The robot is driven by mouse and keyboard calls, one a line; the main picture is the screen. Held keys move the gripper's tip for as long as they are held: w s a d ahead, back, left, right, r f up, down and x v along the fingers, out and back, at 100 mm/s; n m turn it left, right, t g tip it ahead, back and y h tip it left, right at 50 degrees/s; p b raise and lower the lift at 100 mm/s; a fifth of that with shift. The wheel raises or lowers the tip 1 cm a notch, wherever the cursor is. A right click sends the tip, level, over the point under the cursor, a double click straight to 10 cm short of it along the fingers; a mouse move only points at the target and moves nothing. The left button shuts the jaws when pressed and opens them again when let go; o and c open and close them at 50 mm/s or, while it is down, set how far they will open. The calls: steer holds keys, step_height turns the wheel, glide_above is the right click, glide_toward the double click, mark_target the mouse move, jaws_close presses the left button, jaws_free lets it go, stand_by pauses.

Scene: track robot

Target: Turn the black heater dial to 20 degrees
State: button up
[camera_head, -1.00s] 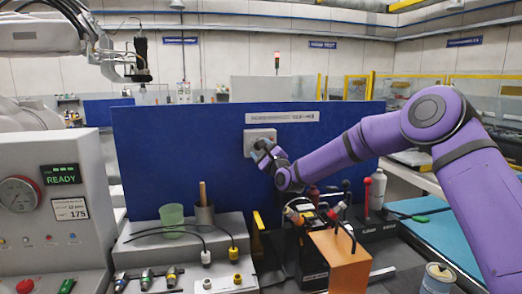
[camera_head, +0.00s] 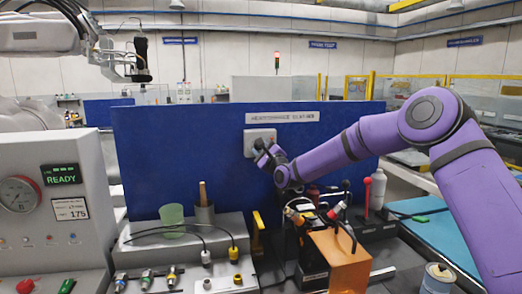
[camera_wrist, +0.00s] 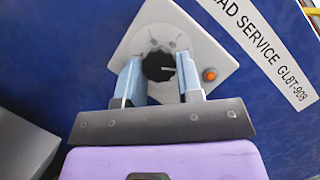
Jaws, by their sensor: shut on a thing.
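The black heater dial (camera_wrist: 158,66) sits on a pale square plate (camera_wrist: 204,55) fixed to the blue panel. In the wrist view a light pointer mark on the dial points to the right. My gripper (camera_wrist: 159,76) has one finger on each side of the dial and is shut on it. In the head view my gripper (camera_head: 262,150) is at the plate (camera_head: 259,134) and hides the dial. Small marks surround the dial, but their numbers are too small to read.
An orange button or lamp (camera_wrist: 210,75) is on the plate beside the right finger. The blue panel (camera_head: 180,165) stands behind a bench with a green cup (camera_head: 172,220), cables and an orange block (camera_head: 340,260). A grey box (camera_wrist: 22,145) shows at lower left in the wrist view.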

steer(key=shift+s+a+r+n+g+h, duration=0.15)
steer(key=shift+n+g+h, duration=0.3)
steer(key=shift+n+h, duration=2.95)
steer(key=shift+a+r+n+g+h, duration=0.25)
steer(key=shift+n+g+h, duration=0.2)
steer(key=shift+n, duration=5.8)
steer(key=shift+s+a+r+n+g+h, duration=0.15)
steer(key=shift+n+g+h, duration=0.35)
steer(key=shift+n+h, duration=2.85)
steer(key=n+y, duration=0.2)
steer(key=n, duration=0.1)
steer(key=shift+w+y, duration=0.1)
steer(key=shift+y, duration=0.3)
steer(key=o, duration=0.9)
